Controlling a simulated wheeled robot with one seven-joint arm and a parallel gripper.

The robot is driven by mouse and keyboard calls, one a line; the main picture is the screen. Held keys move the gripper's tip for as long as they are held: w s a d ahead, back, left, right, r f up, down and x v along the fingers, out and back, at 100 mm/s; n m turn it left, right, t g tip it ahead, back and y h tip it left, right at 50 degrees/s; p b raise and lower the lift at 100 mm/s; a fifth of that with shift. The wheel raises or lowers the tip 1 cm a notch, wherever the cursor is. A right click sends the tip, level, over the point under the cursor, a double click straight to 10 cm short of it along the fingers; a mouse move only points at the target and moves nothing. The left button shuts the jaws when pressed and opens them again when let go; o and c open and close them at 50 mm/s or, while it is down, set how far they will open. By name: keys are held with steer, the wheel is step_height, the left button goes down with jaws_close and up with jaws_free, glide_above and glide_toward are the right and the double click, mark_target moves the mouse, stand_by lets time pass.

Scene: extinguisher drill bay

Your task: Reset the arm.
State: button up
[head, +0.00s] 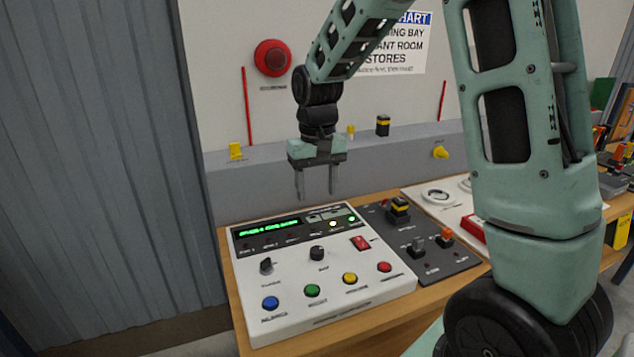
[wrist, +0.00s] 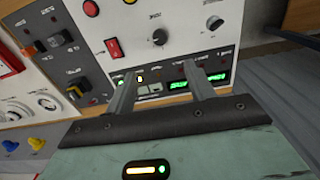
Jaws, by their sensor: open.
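My gripper (head: 315,184) hangs from my green arm above the back edge of a white control panel. Its two fingers point down, apart, with nothing between them. In the wrist view the gripper (wrist: 160,85) shows both fingers spread over the white control panel (wrist: 205,20). In the head view the control panel (head: 335,302) has a green lit display (head: 268,230), two black knobs, a red rocker switch (head: 360,242) and a row of blue, green, yellow and red buttons. The fingers do not appear to touch the panel.
A dark panel (head: 455,268) with several switches adjoins on the right, on the wooden table (head: 240,318). A grey ledge (head: 280,153) with yellow fittings runs behind. A red round alarm (head: 272,58) is on the wall. A corrugated grey wall (head: 95,150) stands left. My arm hides part of the right side.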

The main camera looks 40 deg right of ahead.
steer(key=shift+r, duration=0.7)
steer(key=s+a+n, duration=0.3)
steer(key=s+a, duration=0.2)
steer(key=a, duration=0.4)
steer(key=s+a+n, duration=0.3)
steer(key=s+a, duration=0.2)
steer(key=a, duration=0.4)
steer(key=s+a+f+n, duration=0.1)
steer(key=s+a+n, duration=0.1)
steer(key=s, duration=0.5)
steer(key=s+a+f+n, duration=0.2)
steer(key=s+a+n, duration=0.1)
steer(key=s, duration=0.4)
steer(key=shift+s+a+y, duration=0.2)
steer(key=shift+a+y, duration=0.1)
steer(key=shift+a, duration=0.45)
steer(key=shift+f, duration=0.15)
